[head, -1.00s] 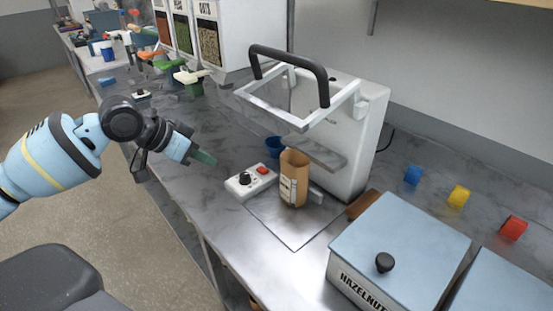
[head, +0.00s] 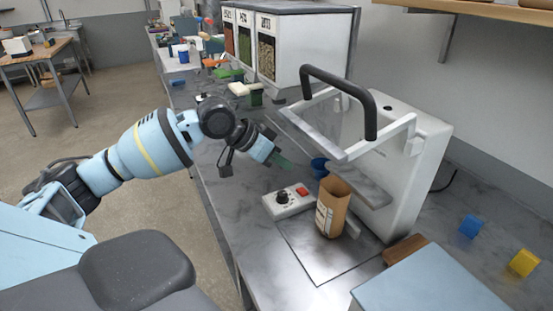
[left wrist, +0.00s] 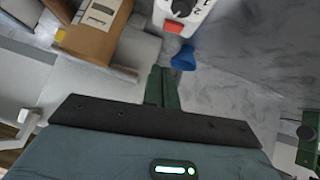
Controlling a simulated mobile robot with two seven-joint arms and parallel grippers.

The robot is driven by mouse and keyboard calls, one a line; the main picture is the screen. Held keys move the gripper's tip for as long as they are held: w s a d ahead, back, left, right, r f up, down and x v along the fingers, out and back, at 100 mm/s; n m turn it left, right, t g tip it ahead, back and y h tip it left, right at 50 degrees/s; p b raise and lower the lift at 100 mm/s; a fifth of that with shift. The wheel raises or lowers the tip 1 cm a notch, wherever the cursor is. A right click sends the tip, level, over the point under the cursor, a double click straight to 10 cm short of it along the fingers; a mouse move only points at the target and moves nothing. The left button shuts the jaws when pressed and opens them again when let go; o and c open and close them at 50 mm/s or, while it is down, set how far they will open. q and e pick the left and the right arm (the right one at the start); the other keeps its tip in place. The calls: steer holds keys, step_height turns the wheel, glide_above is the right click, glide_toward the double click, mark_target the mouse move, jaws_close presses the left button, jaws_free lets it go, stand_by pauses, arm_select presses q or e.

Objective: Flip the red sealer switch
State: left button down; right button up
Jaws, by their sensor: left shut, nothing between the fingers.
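The red sealer switch (head: 303,191) sits on a small white control box (head: 281,204) with a black knob (head: 282,197), on the metal counter. In the left wrist view the red switch (left wrist: 173,26) shows at the top, beyond the fingertips. My left gripper (head: 286,163) is shut and empty, above the counter, behind and slightly left of the switch, apart from it. Its green fingers (left wrist: 162,88) are together in the left wrist view. The white sealer (head: 405,170) with a black handle stands right of the box. My right gripper is not in view.
A brown paper bag (head: 332,207) stands open right beside the control box, in front of the sealer. A blue cup (head: 319,167) is behind it. Dispensers (head: 290,50) stand farther back. A light-blue lid (head: 430,283) is at front right.

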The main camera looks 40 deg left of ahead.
arm_select(q)
glide_above(308, 192)
steer(key=s+a, duration=0.2)
step_height(308, 192, down, 5)
steer(key=shift+d+r, duration=0.1)
steer(key=shift+r, duration=0.1)
step_height(308, 192, down, 2)
steer(key=shift+s+d+f, duration=0.1)
steer(key=shift+s, duration=0.05)
steer(key=shift+f, duration=0.65)
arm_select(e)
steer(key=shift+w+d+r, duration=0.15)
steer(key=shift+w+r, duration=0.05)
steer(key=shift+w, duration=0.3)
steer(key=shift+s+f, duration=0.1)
